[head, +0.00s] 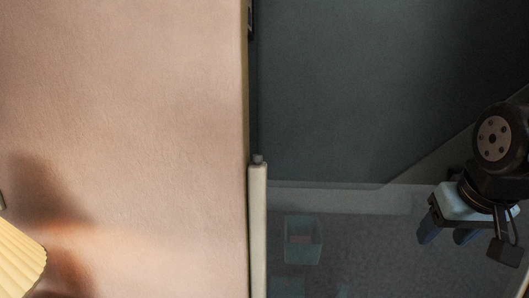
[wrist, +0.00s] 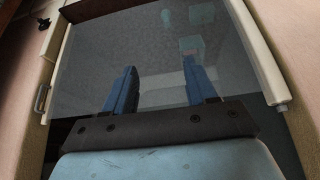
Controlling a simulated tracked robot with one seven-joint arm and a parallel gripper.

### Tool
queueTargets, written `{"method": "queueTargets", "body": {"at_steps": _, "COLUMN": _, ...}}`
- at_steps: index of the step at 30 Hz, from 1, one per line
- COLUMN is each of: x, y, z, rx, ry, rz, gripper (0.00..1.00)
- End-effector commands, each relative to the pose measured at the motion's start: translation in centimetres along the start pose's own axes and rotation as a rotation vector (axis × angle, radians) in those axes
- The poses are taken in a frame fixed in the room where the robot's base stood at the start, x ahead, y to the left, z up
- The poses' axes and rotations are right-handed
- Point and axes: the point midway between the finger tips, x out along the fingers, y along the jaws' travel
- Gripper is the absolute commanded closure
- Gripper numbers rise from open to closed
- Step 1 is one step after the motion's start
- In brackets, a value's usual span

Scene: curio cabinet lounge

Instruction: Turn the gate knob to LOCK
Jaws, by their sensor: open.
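My gripper (head: 447,236) hangs at the right of the head view, with its two blue fingers apart and nothing between them. In the wrist view my gripper (wrist: 160,70) points at a dark see-through panel (wrist: 88,65) edged by pale rails. A small dark knob-like piece (wrist: 43,23) sits at the panel's far left corner, well away from my fingers. It is too small to tell which way it is turned, and no LOCK mark is readable. I cannot tell for sure that it is the gate knob.
A pale post (head: 258,230) with a grey cap stands beside a pinkish wall (head: 120,100). A teal box (head: 303,253) shows low beyond it. A metal handle (wrist: 40,98) is at the wrist view's left. A cream lampshade (head: 18,262) is at lower left.

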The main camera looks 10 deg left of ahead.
Motion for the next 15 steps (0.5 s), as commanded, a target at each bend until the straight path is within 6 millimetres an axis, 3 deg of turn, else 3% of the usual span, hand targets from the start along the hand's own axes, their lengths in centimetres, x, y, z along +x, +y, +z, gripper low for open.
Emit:
{"method": "queueTargets", "body": {"at_steps": 5, "x": -0.8, "y": -2.2, "z": -3.9, "rx": -0.11, "ry": -0.028, "rz": 0.0, "gripper": 0.39}}
{"method": "queueTargets", "body": {"at_steps": 15, "x": -1.7, "y": -8.9, "z": -15.2, "rx": -0.475, "ry": -0.109, "rz": -0.052, "gripper": 0.39}}
